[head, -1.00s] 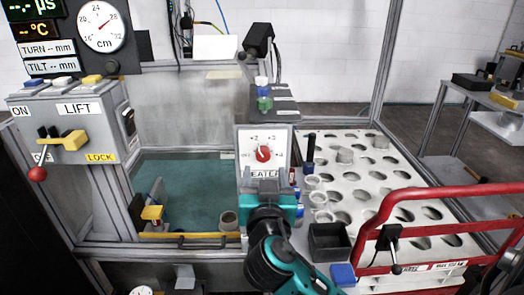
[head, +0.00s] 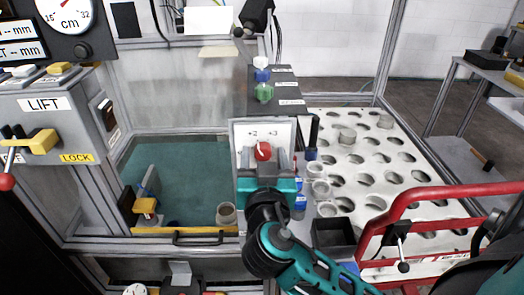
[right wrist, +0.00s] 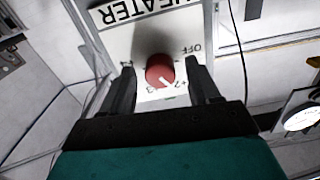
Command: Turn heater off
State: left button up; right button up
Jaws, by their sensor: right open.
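The heater panel (head: 240,133) is a white plate with a red round knob (head: 263,151) at its middle. In the right wrist view the panel (right wrist: 175,18) appears upside down, with "HEATER", "OFF", "+2" and "+3" marks. The knob (right wrist: 159,70) has a white pointer, which lies near the +2 and +3 marks, away from OFF. My right gripper (head: 265,160) is open in front of the panel. Its two fingers (right wrist: 162,90) stand on either side of the knob, with gaps visible. Whether the fingertips touch the panel cannot be told. My left gripper is not in view.
A white perforated rack (head: 395,150) lies right of the panel, with a red rail (head: 440,192) in front. Small bottles (head: 262,80) stand on the ledge behind. A teal-floored basin (head: 180,195) and the lift box (head: 50,125) are to the left.

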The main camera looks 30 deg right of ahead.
jog(key=shift+c, duration=0.2)
jog(key=c, duration=1)
jog(key=shift+n, duration=0.3)
jog(key=n, duration=0.2)
jog(key=shift+r+n+p, duration=0.1)
jog(key=shift+n+p, duration=0.3)
jog(key=n+p, duration=0.1)
jog(key=n, duration=0.2)
jog(key=shift+n, duration=0.3)
jog(key=n, duration=0.4)
jog(key=shift+n+p, duration=0.3)
jog(key=shift+n, duration=0.1)
